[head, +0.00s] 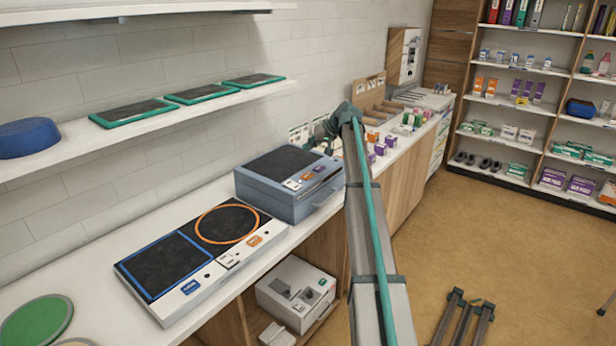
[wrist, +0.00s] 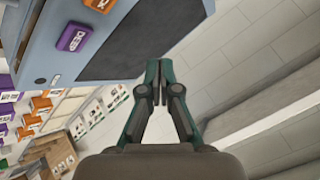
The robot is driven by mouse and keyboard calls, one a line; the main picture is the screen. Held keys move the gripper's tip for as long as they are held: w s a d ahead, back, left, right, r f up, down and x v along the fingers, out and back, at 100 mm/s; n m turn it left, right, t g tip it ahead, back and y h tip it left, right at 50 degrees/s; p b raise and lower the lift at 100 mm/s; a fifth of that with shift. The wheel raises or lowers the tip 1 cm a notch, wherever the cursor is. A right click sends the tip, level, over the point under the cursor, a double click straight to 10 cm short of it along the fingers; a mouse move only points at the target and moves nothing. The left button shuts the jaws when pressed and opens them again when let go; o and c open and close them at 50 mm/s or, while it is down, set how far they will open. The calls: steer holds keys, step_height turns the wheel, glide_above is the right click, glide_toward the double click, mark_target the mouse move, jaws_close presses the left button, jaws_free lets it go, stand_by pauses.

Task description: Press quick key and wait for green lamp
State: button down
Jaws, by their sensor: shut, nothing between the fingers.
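A blue-grey box with a dark top panel (head: 290,195) stands on the counter, left of my arm in the head view. Its front strip carries an orange key (head: 308,176) and a purple key (head: 320,168). In the wrist view, the purple key (wrist: 73,37) reads "DEEP", and the orange key (wrist: 100,4) is cut by the top edge; its label is not readable. My gripper (wrist: 157,63) is shut and empty, its tips over or near the dark panel's edge, apart from both keys. I see no lit green lamp. My fingers do not show clearly in the head view.
A flat two-plate unit (head: 160,265) with blue and orange outlines lies left of the box. A shelf (head: 150,115) with green-edged dark slabs hangs above. Small cartons (head: 380,149) stand beyond the box. A grey device (head: 297,292) sits below the counter.

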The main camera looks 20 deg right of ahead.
mark_target(309, 176)
steer(key=shift+f, duration=0.1)
steer(key=shift+f+b, duration=1.5)
steer(key=shift+f, duration=2.8)
steer(key=shift+f, duration=0.1)
steer(key=shift+f+b, duration=0.3)
steer(key=shift+f, duration=0.05)
steer(key=shift+f, duration=0.4)
steer(key=shift+r, duration=0.8)
steer(key=shift+r, duration=0.1)
